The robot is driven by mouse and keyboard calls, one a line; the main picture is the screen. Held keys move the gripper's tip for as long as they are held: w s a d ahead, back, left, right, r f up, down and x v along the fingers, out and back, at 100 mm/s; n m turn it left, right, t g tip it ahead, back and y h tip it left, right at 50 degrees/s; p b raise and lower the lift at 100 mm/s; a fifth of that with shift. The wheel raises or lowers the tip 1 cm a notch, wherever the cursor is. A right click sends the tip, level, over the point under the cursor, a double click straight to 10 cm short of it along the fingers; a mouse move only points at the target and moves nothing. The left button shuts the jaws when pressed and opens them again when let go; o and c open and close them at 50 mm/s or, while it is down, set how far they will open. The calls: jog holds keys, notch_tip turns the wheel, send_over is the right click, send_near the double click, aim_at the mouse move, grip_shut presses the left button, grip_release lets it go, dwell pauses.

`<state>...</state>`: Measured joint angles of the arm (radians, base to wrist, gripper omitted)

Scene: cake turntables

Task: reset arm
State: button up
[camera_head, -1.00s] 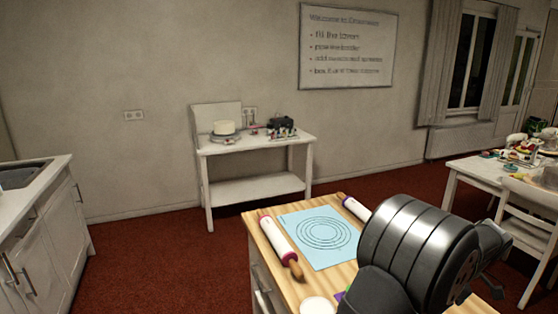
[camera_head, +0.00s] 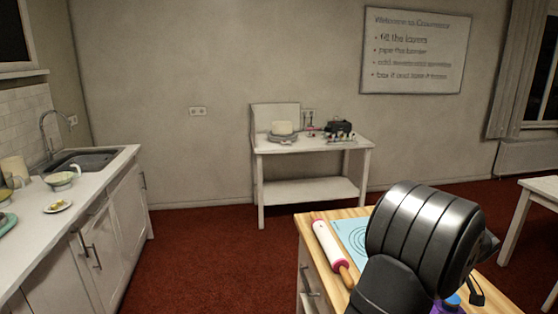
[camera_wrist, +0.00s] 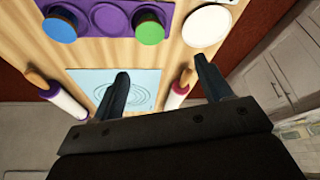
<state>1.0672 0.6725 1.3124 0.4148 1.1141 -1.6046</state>
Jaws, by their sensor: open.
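My gripper (camera_wrist: 160,88) is open and empty in the wrist view, its two dark fingers apart above a wooden worktop (camera_wrist: 85,50). Between and beyond the fingers lies a light blue mat (camera_wrist: 143,92) with printed rings. My arm fills the lower right of the head view, where it hides part of the worktop (camera_head: 305,226) and most of the mat (camera_head: 350,238). The gripper's fingertips cannot be made out clearly in the head view.
Rolling pins (camera_wrist: 180,88) (camera_wrist: 58,95) lie on both sides of the mat. A purple tray (camera_wrist: 108,22) with coloured round items and a white disc (camera_wrist: 207,27) are near the gripper. A white table (camera_head: 310,146) with a cake stands by the wall; a sink counter (camera_head: 105,175) is left.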

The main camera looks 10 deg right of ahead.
jog(key=s+d+m, duration=0.1)
jog(key=m, duration=0.1)
jog(key=s+d+f+m+h, duration=0.1)
jog(key=m, duration=0.1)
jog(key=s+d+m+h, duration=0.1)
jog(key=d+m, duration=0.1)
jog(key=shift+s+f+m, duration=0.1)
jog(key=shift+f+m, duration=0.15)
jog(key=shift+m, duration=0.05)
jog(key=o, duration=0.6)
jog(key=shift+o, duration=0.2)
jog(key=s+a+r+n+g, duration=0.1)
jog(key=s+a+r+g, duration=0.15)
jog(key=s, duration=0.55)
jog(key=s+a+r+n+g, duration=0.15)
jog(key=s+a, duration=0.25)
jog(key=s, duration=0.4)
notch_tip(320, 180, down, 9)
jog(key=shift+d+y, duration=0.2)
jog(key=shift+y, duration=0.2)
jog(key=shift+w, duration=0.1)
notch_tip(320, 180, up, 10)
